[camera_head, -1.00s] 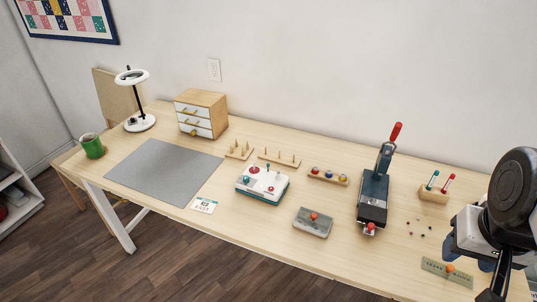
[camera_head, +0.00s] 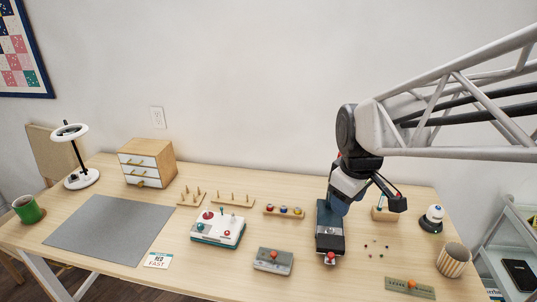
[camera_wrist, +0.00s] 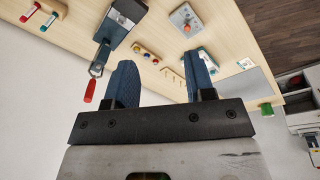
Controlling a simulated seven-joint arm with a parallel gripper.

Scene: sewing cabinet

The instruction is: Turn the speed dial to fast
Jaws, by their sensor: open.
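Several knobbed devices stand on the table, and I cannot tell for sure which carries the speed dial. A white and teal box (camera_head: 218,228) with red and teal knobs stands mid-table. In front of it to the right is a grey plate (camera_head: 272,262) with an orange-red knob, also in the wrist view (camera_wrist: 184,21). A card (camera_head: 157,260) printed "FAST" lies left of the box. My gripper (camera_wrist: 161,82) is open with nothing between its blue fingers. In the head view it hangs over the black press (camera_head: 330,235), apart from the knobs. Dial marks are too small to read.
The press's red-handled lever (camera_wrist: 92,88) rises beside my fingers. A green plate (camera_head: 410,288) with an orange knob, a striped cup (camera_head: 453,260) and small beads lie right. Peg racks stand behind the box. A grey mat (camera_head: 105,230) covers the left.

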